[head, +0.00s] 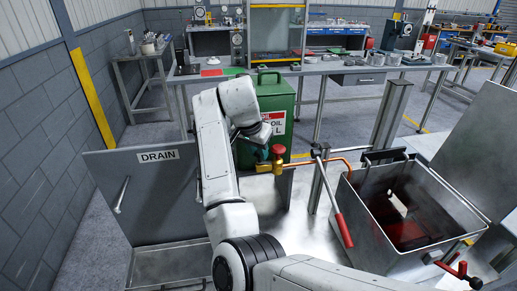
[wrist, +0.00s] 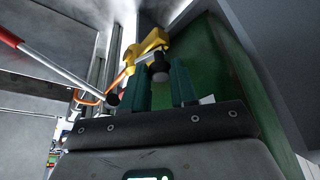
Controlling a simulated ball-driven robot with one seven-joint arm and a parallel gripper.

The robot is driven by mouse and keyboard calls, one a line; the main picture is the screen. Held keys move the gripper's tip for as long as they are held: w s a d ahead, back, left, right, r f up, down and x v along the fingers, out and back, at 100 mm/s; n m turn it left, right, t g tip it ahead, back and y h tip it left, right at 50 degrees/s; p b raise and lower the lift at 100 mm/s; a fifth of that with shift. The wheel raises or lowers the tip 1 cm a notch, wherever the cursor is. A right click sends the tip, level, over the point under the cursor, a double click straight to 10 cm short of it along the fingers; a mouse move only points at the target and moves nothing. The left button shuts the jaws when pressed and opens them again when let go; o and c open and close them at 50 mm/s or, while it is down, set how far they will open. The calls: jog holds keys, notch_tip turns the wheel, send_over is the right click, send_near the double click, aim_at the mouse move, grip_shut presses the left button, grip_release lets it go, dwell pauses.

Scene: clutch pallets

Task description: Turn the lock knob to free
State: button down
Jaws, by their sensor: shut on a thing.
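The lock knob (wrist: 159,73), small and dark with a greyish end, sits on a yellow valve body (wrist: 147,47) in the wrist view. My gripper (wrist: 161,67) has its two teal fingers on either side of this knob and is shut on it. In the head view the yellow valve body (head: 264,167) carries a red round knob (head: 278,150) on top and stands in front of a green can (head: 272,88). The small dark knob cannot be made out there. I cannot tell which way the lock knob is turned.
A lever with a red handle (head: 343,229) stands right of the valve; an orange pipe (head: 325,158) runs behind it. An open metal bin (head: 375,235) with dark red contents is at the right. A grey panel marked DRAIN (head: 120,190) stands at the left.

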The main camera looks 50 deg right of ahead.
jog(key=shift+w+m+g, duration=0.1)
jog(key=shift+m+g, duration=0.3)
jog(key=shift+m, duration=0.7)
jog(key=c, duration=1.2)
grip_release()
jog(key=b+v, duration=0.1)
jog(key=v, duration=0.9)
jog(key=shift+a+r+b, duration=0.25)
jog(key=shift+r+b, duration=0.1)
